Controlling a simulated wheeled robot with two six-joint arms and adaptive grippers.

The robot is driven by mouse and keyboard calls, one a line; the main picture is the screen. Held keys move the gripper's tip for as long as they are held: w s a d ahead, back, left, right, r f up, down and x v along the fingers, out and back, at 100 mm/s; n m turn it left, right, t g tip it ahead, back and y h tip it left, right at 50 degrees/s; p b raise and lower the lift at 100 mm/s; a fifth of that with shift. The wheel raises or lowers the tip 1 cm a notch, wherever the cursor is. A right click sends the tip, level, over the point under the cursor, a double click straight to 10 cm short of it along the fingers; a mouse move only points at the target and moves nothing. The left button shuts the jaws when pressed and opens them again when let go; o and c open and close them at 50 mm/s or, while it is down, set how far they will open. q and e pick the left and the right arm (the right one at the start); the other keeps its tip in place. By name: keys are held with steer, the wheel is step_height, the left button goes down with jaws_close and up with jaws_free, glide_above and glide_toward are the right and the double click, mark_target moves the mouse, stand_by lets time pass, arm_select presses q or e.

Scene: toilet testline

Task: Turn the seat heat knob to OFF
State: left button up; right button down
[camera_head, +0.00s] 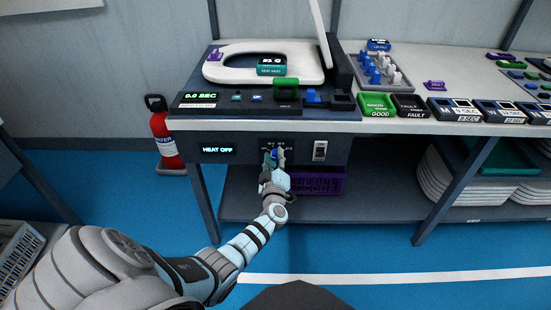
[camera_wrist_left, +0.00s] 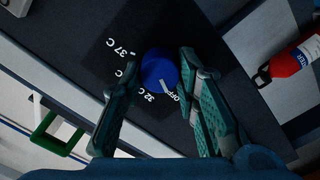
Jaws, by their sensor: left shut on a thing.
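The seat heat knob (camera_wrist_left: 159,70) is a round blue knob on a dark panel in the left wrist view. Labels 37 C, 32 C and OFF sit around it, and its white pointer line is at the OFF label. My left gripper (camera_head: 274,157) is at the bench's front panel in the head view, shut on the knob with its green fingers on either side (camera_wrist_left: 160,88). The knob shows only as a bit of blue in the head view (camera_head: 274,153). A display (camera_head: 217,149) left of it reads HEAT OFF. My right gripper is not in view.
A rocker switch (camera_head: 320,150) is right of the knob. A purple crate (camera_head: 320,182) stands on the shelf below. A red extinguisher (camera_head: 163,135) stands left of the bench. A toilet seat (camera_head: 235,48) and several buttons are on top. The blue floor in front is clear.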

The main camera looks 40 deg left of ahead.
arm_select(q)
steer(key=o, duration=1.2)
steer(key=shift+c, duration=0.2)
steer(key=shift+s+d, duration=0.1)
steer(key=v, duration=1.1)
steer(key=shift+s+d, duration=0.25)
steer(key=shift+s, duration=0.05)
